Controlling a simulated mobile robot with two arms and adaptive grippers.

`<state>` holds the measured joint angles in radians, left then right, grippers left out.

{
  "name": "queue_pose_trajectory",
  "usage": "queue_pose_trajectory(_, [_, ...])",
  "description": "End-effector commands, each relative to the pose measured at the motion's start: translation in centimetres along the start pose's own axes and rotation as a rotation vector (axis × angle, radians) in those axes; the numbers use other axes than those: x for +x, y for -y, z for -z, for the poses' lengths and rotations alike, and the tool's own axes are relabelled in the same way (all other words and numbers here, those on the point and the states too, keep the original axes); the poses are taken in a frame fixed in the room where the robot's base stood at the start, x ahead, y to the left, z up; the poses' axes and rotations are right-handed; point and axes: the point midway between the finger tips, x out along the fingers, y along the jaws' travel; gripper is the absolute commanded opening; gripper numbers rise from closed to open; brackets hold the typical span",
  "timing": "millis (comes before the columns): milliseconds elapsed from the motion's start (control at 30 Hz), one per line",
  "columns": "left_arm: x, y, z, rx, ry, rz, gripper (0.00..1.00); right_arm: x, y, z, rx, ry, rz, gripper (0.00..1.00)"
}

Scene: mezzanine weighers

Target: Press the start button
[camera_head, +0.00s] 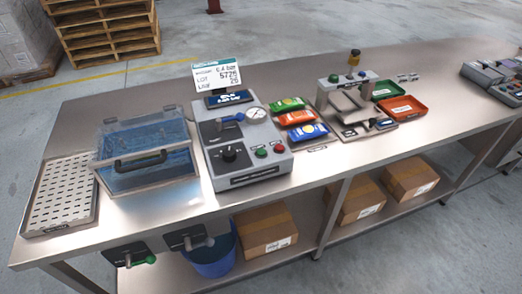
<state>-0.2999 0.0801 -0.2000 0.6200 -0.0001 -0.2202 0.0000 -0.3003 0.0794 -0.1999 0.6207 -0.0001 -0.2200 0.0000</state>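A grey control box (245,176) stands on the metal workbench. A green button (261,153) sits at its front right, beside a red button (279,149). The box also carries a black knob (229,154), a blue lever (230,119) and a round gauge (255,114). A second green button (333,78) is on the machine farther right. I cannot read which button is labelled start. Neither of my grippers is in view, and nothing covers the buttons.
A clear blue-tinted bin (148,166) and a perforated tray (64,194) stand left of the box. Colored packets (297,117) lie to its right, then a weighing machine (347,106) and red tray (402,108). Dark lever fittings (128,254) project at the bench's front edge.

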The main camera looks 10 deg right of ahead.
Motion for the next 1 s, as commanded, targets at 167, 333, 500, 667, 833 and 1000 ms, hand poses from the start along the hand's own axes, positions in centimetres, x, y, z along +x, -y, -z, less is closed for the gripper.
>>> queue_pose_trajectory(167, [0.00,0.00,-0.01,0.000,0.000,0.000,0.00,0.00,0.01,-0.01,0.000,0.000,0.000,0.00])
queue_pose_trajectory(333, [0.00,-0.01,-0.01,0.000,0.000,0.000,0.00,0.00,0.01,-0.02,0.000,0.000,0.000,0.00])
queue_pose_trajectory(500, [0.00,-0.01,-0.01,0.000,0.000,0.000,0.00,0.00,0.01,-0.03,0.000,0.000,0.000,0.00])
queue_pose_trajectory(667, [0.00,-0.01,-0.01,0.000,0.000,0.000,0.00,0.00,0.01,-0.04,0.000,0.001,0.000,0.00])
queue_pose_trajectory(833, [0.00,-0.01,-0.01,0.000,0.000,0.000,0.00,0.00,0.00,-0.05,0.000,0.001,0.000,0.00])
queue_pose_trajectory(1000, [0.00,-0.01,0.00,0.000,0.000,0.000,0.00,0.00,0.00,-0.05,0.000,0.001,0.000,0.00])
